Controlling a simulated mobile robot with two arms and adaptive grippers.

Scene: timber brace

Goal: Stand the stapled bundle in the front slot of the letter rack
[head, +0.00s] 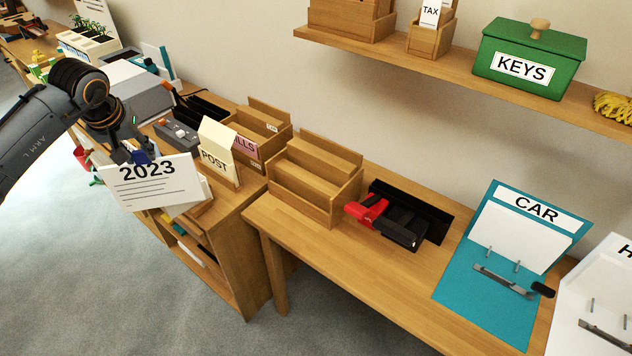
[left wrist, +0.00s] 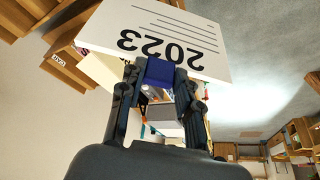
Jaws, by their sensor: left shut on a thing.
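My left gripper (head: 140,152) is shut on a white bundle (head: 155,188) marked 2023, with a blue piece at the held edge. The bundle hangs below the fingers in the head view, in the air left of the desk. It also shows in the left wrist view (left wrist: 190,35), upside down, with the fingers (left wrist: 160,85) at its edge. An empty wooden stepped rack (head: 325,205) stands on the desk to the right. Another wooden rack (head: 262,112) behind it holds a pink BILLS sheet (head: 245,147). I cannot tell which is the letter rack. My right gripper is not in view.
A POST card (head: 217,160) stands near the bundle, over a lower wooden cabinet (head: 230,235). A red and black stapler (head: 375,212) sits right of the empty rack. A teal CAR board (head: 470,285) lies further right. A shelf with a green KEYS box (head: 530,60) hangs above.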

